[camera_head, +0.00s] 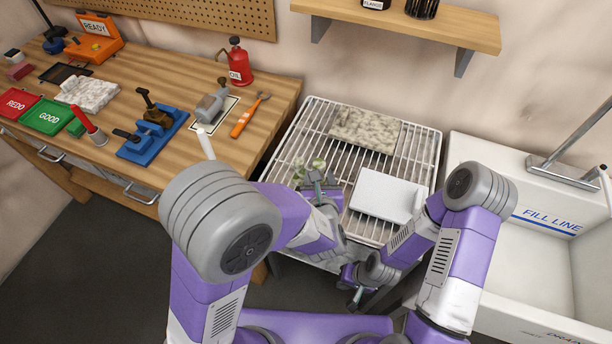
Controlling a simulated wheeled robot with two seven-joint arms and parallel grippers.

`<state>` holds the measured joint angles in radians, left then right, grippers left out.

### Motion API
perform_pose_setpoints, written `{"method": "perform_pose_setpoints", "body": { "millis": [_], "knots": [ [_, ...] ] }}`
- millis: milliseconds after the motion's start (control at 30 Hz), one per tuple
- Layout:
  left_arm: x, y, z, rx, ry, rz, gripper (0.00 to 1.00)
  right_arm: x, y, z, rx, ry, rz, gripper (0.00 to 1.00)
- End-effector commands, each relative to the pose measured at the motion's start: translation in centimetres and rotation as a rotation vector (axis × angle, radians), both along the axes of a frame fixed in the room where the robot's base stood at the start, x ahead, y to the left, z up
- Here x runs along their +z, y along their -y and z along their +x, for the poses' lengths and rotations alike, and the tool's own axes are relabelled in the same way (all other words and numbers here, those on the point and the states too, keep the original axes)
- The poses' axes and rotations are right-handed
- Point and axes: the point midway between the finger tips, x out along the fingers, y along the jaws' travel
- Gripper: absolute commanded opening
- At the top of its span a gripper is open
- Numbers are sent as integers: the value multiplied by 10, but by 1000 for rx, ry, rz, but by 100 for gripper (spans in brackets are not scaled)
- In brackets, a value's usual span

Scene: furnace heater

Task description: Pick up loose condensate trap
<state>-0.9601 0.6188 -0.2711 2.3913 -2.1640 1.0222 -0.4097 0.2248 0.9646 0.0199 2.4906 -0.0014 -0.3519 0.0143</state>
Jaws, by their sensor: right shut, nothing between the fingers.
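A small pale-green, translucent piece (318,164), which may be the condensate trap, is on the left part of the wire rack, partly hidden by my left gripper. My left gripper (316,180) is right at it, pointing away from me; whether its fingers are open or around the piece cannot be made out. A grey rounded fitting (212,105) lies on a dark-bordered pale mat on the workbench, away from both grippers. My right gripper (355,293) is low at the front of the rack, below its near edge, shut and empty.
The wire rack (303,131) also bears a speckled slab (365,131) and a white block (385,195). A white sink (472,152) stands right. The workbench (277,98) holds an orange-handled tool (243,121), a red oil can (238,67), a blue fixture (150,143) and trays.

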Motion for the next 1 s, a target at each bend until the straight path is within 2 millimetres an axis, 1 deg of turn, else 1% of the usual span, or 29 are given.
{"method": "perform_pose_setpoints", "body": {
  "millis": [433,567,767,1000],
  "knots": [
    [-24,-3,55,7,-4,-2,48,-10,0,0,0,0,0,0],
    [-26,-4,61,6,-5,-1,48,-11,0,0,0,0,0,0],
    [-26,-4,61,5,-5,-3,48,-11,0,0,0,0,0,0],
    [-26,-4,61,5,-5,-3,11,-11,0,0,0,0,0,0]
  ]
}}
